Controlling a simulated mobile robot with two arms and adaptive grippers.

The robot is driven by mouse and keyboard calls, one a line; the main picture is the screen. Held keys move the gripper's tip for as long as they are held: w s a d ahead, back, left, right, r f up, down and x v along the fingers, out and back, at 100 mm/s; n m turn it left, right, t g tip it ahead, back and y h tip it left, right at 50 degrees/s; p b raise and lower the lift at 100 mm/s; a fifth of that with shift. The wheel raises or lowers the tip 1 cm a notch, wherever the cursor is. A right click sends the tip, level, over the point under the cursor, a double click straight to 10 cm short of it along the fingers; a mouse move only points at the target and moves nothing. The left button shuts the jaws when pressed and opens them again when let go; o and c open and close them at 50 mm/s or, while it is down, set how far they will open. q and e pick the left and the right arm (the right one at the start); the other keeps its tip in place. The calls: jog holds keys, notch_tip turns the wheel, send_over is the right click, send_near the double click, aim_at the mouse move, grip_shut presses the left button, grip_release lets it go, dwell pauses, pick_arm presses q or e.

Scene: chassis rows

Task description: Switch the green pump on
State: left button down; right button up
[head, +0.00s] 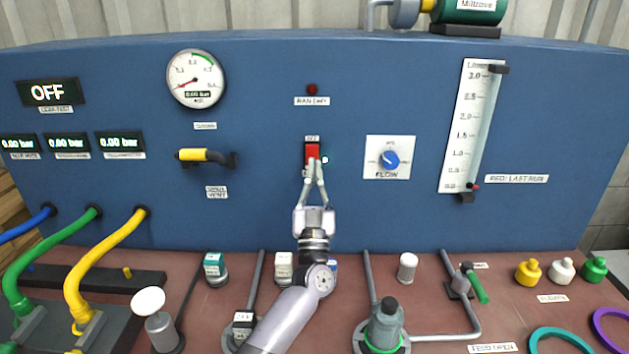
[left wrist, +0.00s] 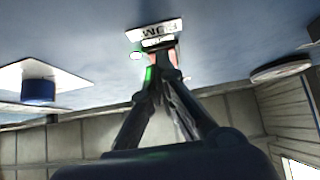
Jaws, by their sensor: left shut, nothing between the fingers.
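A red rocker switch (head: 312,150) is set in the blue panel, with a small label plate above it in the head view. My left gripper (head: 315,162) is shut and empty, its fingertips at the lower part of the switch; I cannot tell if they touch it. In the left wrist view the fingertips (left wrist: 163,72) overlap the switch, under an upside-down plate (left wrist: 155,29) that seems to read PUMP. A small pale green light (head: 325,160) sits right of the switch. A green motor-like unit (head: 468,11) stands on top of the panel. My right gripper is not in view.
A blue flow knob (head: 389,159) is right of the switch, and a yellow-handled valve (head: 195,155) is to its left. A red lamp (head: 312,89) is above. Bottles, pipes and a green-ringed grey device (head: 386,325) stand on the brown bench below.

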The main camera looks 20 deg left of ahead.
pick_arm(q)
jog(key=shift+s, duration=0.25)
jog(key=v, duration=0.7)
jog(key=shift+f, duration=0.15)
jog(key=shift+w, duration=0.1)
